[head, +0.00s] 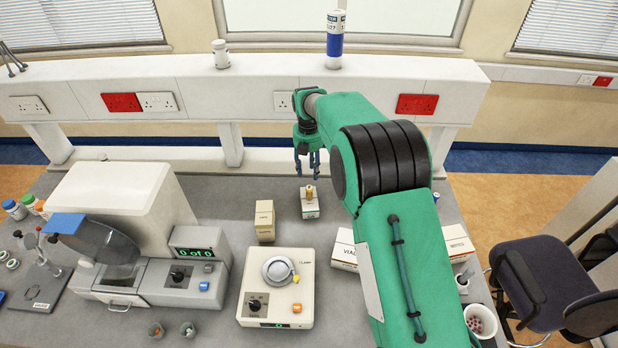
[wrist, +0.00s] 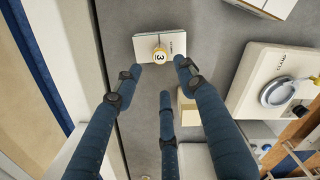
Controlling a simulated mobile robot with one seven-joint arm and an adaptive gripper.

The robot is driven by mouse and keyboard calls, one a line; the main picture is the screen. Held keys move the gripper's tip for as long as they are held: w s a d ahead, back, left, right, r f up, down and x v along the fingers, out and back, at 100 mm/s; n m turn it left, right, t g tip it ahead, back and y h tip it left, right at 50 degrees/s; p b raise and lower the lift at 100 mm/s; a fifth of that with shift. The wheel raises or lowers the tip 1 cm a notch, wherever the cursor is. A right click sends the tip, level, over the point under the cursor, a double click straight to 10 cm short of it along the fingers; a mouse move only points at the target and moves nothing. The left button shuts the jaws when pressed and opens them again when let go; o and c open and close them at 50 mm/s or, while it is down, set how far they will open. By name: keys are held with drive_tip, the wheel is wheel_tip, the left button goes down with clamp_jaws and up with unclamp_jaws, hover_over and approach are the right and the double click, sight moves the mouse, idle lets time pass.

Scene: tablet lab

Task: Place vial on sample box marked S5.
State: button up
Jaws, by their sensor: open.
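A small vial (head: 309,191) with an orange-brown body stands upright on a small white box (head: 310,208) on the grey bench. In the wrist view the vial (wrist: 160,55) shows from above with a "3" on it, on the white box (wrist: 146,46). My gripper (head: 308,163) is open and empty, its blue fingers pointing down, above and behind the vial in the head view. In the wrist view my gripper (wrist: 160,76) has its fingers spread, with the vial just beyond the fingertips, not gripped. I cannot read an S5 mark on any box.
A tan box (head: 265,222) stands left of the white box. A cream device with a round dish (head: 278,270) is in front. White cartons (head: 343,250) stand to the right, partly behind my arm. A large grey-white machine (head: 150,285) fills the left. A raised shelf (head: 230,85) runs behind.

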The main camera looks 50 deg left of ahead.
drive_tip(key=shift+r, duration=0.6)
idle(0.7)
